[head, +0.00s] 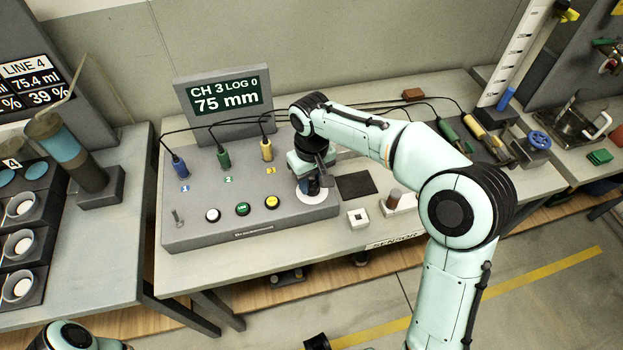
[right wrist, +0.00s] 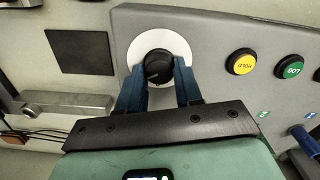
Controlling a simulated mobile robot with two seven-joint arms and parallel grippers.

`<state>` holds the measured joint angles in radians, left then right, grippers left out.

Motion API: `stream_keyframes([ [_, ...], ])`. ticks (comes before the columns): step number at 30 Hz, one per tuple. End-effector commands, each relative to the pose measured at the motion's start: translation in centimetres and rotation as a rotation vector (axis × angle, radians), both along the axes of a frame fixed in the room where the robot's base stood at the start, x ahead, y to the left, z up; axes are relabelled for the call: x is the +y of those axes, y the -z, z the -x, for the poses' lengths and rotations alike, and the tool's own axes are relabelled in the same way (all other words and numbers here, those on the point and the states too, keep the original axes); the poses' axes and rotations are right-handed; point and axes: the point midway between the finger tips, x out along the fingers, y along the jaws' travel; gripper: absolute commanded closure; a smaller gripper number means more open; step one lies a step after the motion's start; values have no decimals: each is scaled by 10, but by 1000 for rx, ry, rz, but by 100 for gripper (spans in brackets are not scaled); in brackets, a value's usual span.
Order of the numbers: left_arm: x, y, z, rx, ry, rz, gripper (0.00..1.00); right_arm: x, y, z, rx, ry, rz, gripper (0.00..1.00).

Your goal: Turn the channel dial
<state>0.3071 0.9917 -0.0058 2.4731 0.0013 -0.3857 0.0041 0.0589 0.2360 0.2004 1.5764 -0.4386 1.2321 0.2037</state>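The channel dial is a black round knob (right wrist: 158,68) on a white disc, on the grey console (head: 240,235). In the head view my right gripper (head: 312,185) points down over it and mostly hides it. In the right wrist view its two blue fingers (right wrist: 160,80) stand one on each side of the knob and appear to touch it. The console display (head: 227,98) reads "CH 3 LOG 0" and "75 mm". My left gripper is out of view; only part of my left arm shows at the lower left.
White, green and yellow buttons (head: 242,209) sit left of the dial. Blue, green and yellow plugs (head: 223,158) with black cables stand behind them. A dark square (head: 356,185) and a small white block (head: 358,218) lie to the right.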

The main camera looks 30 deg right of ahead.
Motion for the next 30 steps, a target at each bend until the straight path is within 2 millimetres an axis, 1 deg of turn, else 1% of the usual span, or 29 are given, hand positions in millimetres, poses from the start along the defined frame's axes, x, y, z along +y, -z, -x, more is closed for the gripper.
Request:
stream_keyframes([
  [8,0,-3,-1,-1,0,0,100,0,-1,0,0,-36,0,96],
  [14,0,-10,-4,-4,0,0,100,1,-1,0,1,-140,0,96],
  [30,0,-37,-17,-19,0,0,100,2,-2,0,1,-630,-1,96],
])
